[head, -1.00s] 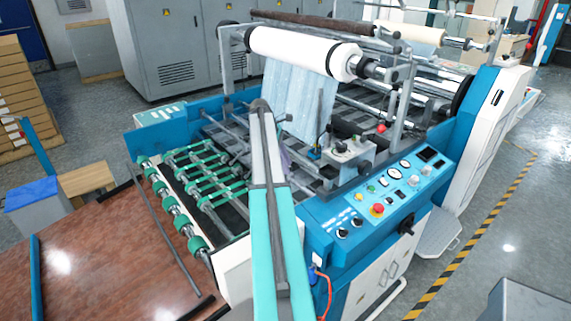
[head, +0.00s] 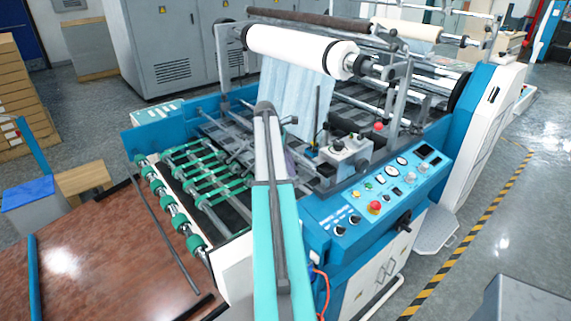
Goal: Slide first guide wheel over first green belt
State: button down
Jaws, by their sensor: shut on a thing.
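Green belts (head: 205,178) run in several parallel loops over the rollers at the left front of the laminating machine. My teal and white arm (head: 268,200) rises from the bottom middle and crosses in front of the machine, just right of the belts. Its far end is folded behind the upper link, so my gripper and anything in it are hidden. Small dark parts on thin bars (head: 238,150) show just left of the arm, above the far ends of the belts. I cannot tell whether a guide wheel is among them.
Green rollers (head: 172,212) line the machine's left edge beside a brown table (head: 90,260). A white film roll (head: 300,52) hangs above. A control panel (head: 380,190) and a grey box (head: 343,160) stand right of my arm.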

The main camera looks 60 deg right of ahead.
jog(key=shift+s+a, duration=0.2)
jog(key=shift+s, duration=0.45)
jog(key=shift+s+a, duration=0.2)
jog(key=shift+s, duration=0.5)
jog(key=shift+s+a, duration=0.2)
jog(key=shift+s, duration=0.45)
jog(key=c, duration=1.5)
grip_release()
jog(key=shift+w+r, duration=0.1)
jog(key=shift+r, duration=0.1)
jog(key=shift+b+v, duration=1.85)
jog(key=shift+v, duration=4.9)
